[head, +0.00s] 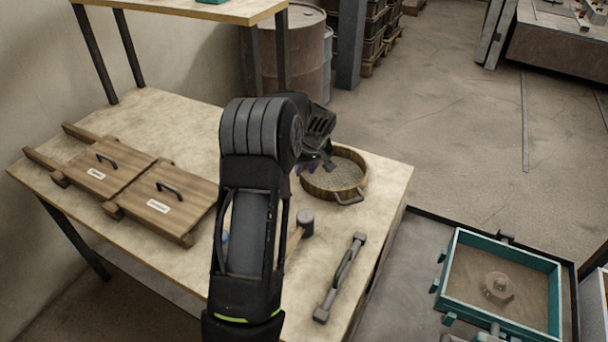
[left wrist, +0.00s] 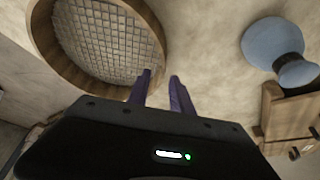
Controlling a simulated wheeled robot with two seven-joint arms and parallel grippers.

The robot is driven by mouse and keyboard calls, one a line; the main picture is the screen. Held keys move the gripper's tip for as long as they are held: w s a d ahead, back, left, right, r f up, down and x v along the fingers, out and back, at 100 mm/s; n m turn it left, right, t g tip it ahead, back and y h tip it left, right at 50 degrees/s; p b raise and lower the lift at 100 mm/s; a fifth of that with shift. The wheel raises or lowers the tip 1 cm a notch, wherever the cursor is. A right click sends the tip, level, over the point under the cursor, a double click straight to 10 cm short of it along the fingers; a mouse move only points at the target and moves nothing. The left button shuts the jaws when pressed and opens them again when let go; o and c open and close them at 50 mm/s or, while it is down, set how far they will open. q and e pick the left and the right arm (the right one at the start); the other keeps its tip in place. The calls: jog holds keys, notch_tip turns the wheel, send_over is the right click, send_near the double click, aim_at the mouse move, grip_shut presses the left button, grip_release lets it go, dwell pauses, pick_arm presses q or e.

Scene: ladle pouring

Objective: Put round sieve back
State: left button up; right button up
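The round sieve (head: 345,182) has a wooden rim, a wire mesh and metal handles. It lies flat on the wooden table (head: 330,270), near its right back edge. In the left wrist view the sieve (left wrist: 103,40) fills the upper left. My left gripper (head: 316,168) is at the sieve's left side in the head view, and it hides part of the rim there. In the left wrist view the two purple fingers (left wrist: 161,80) are apart with nothing between them. The left finger overlaps the rim's edge in the picture; I cannot tell if it touches. My right gripper is not in view.
Two wooden boards with handles (head: 160,203) lie on the table's left. A hammer (head: 305,222), partly behind my arm, and a metal bar tool (head: 340,280) lie near the front. A teal-framed sand box (head: 500,280) stands at right. A shelf (head: 190,10) rises behind.

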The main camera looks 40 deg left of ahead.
pick_arm(q)
jog(key=b+v, duration=0.1)
jog(key=v, duration=0.7)
jog(key=shift+d, duration=0.1)
dwell(0.7)
